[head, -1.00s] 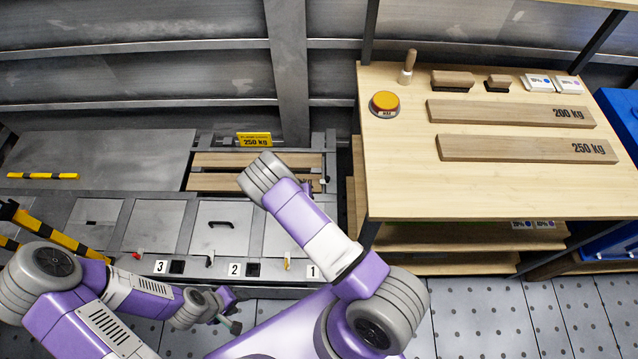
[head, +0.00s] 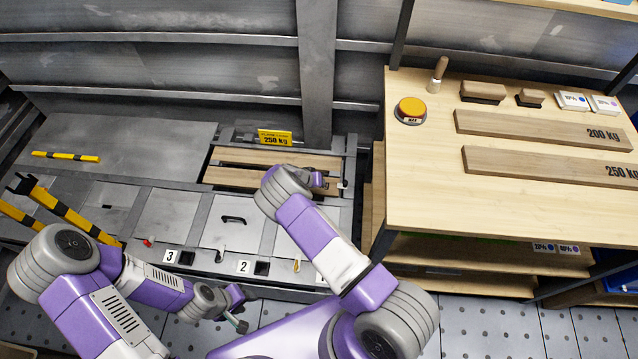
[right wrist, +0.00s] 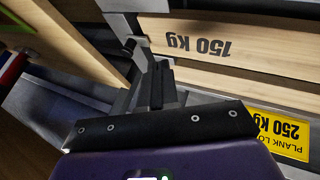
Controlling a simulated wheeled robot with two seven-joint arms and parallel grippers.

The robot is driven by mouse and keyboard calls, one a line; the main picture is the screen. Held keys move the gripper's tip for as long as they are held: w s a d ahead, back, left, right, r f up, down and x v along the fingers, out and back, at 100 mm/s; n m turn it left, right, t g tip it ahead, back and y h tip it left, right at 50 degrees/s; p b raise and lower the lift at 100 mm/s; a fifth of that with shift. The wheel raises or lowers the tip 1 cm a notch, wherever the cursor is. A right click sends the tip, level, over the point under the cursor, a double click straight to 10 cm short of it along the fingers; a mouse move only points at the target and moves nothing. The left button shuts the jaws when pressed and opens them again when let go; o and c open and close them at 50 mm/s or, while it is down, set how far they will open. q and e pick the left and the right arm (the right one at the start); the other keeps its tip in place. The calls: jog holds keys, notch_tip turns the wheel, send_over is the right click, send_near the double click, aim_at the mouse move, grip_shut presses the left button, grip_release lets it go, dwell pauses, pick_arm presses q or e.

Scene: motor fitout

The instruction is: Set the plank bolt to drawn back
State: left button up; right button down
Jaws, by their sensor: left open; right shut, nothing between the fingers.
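The planks (head: 262,176) lie in a recess in the grey metal deck. The near plank reads "150 kg" in the right wrist view (right wrist: 215,48). A small dark knob (right wrist: 128,46), seemingly the plank bolt, stands at that plank's end by the metal frame. Whether it is drawn back I cannot tell. My right gripper (right wrist: 156,85) is shut and empty, its tips close to the knob; contact is unclear. In the head view my right gripper (head: 322,182) is partly hidden by its wrist, over the recess's right end. My left gripper (head: 240,308) is open and empty, low before the deck.
A yellow "250 kg" sign (head: 275,137) stands behind the recess. A wooden bench (head: 420,190) on the right carries loose planks (head: 550,131), brushes and a yellow button (head: 410,107). Numbered hatches (head: 165,215) line the deck's front. A striped barrier (head: 65,212) is at left.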

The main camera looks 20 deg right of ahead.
aim_at(345, 190)
jog(key=b+x, duration=0.2)
jog(key=x, duration=0.4)
jog(key=shift+s+f, duration=0.1)
jog(key=shift+f, duration=0.1)
jog(key=d, duration=0.2)
jog(key=s+d, duration=0.1)
jog(key=shift+s+r, duration=0.1)
jog(key=shift+r, duration=0.2)
jog(key=shift+s+d, duration=0.15)
jog(key=shift+d, duration=0.1)
jog(key=shift+s+d, duration=0.45)
jog(key=shift+d, duration=0.25)
jog(key=shift+s+d, duration=0.45)
jog(key=shift+d, duration=0.3)
jog(key=p+v, duration=0.3)
jog(key=v, duration=0.4)
jog(key=shift+a+r, duration=0.25)
